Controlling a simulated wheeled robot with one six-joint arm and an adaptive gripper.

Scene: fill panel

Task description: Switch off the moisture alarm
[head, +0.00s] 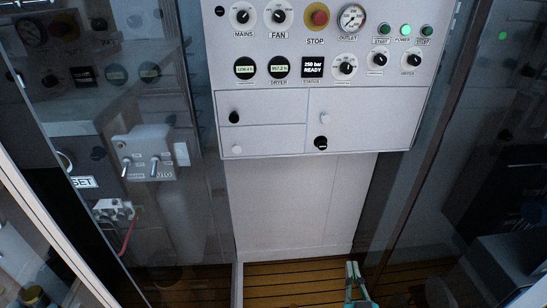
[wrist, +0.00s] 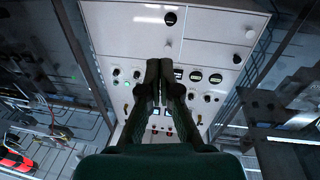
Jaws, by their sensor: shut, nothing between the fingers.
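The grey-white control panel (head: 330,40) fills the top middle of the head view. Its lower row has two hour displays, a status screen (head: 314,67) reading "350 bar READY", and small black rotary knobs (head: 345,65) to the right. No label that I can read says moisture alarm, so I cannot tell which control it is. My gripper (head: 352,267) is low in the head view, below the panel and apart from it. In the wrist view my gripper (wrist: 158,64) is shut and empty, with the panel (wrist: 215,32) behind it, partly hidden by the fingers.
Under the controls are flat compartment doors (head: 265,108) with black and white knobs. A red STOP button (head: 318,15) and a lit green POWER lamp (head: 405,30) are above. Glass panes stand at both sides; a switch box (head: 148,155) shows at left. Space below the panel is clear.

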